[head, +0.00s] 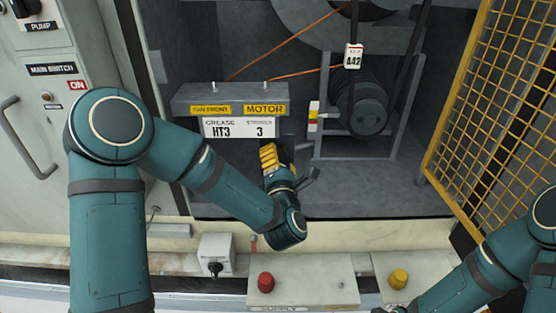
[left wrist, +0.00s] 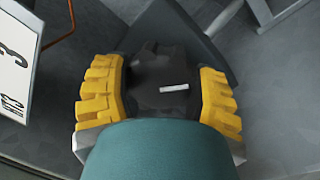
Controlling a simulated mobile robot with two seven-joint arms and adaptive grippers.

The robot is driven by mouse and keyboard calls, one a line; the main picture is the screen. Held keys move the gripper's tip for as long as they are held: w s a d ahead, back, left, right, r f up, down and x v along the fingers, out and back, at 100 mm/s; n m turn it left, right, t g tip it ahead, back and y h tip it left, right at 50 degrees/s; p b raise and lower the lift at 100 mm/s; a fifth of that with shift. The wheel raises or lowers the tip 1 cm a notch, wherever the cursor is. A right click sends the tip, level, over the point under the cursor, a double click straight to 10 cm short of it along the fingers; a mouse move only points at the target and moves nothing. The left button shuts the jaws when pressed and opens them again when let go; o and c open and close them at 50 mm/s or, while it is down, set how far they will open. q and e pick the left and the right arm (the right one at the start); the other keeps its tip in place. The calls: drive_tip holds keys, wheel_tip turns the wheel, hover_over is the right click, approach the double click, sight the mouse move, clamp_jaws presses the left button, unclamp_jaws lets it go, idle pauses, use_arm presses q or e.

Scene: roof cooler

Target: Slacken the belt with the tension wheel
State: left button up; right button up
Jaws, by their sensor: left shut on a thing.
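My left gripper (head: 272,160) reaches into the open cabinet below the motor plate. In the left wrist view its yellow finger pads (left wrist: 160,98) are shut on a black wheel with a white mark, which I take as the tension wheel (left wrist: 150,68). The head view hides most of this wheel behind my gripper. The dark belt (head: 352,22) runs down from the large upper pulley to the grey motor (head: 358,105). A white tag (head: 353,56) reading A42 hangs in front of it. A small white, yellow and red gauge (head: 313,116) stands left of the motor. My right gripper is out of view.
A grey box (head: 230,97) with motor and grease labels (head: 239,128) sits just above my left gripper. A yellow mesh door (head: 490,110) stands open at the right. A red button (head: 266,282), a yellow button (head: 398,279) and a black-knobbed box (head: 216,254) line the front ledge.

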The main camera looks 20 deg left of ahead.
use_arm(q)
drive_tip(key=shift+r+n, duration=0.15)
drive_tip(key=shift+n, duration=0.55)
drive_tip(key=o, duration=1.2)
drive_tip(key=shift+w+d, duration=0.1)
drive_tip(key=v, duration=0.7)
drive_tip(key=shift+s, duration=0.3)
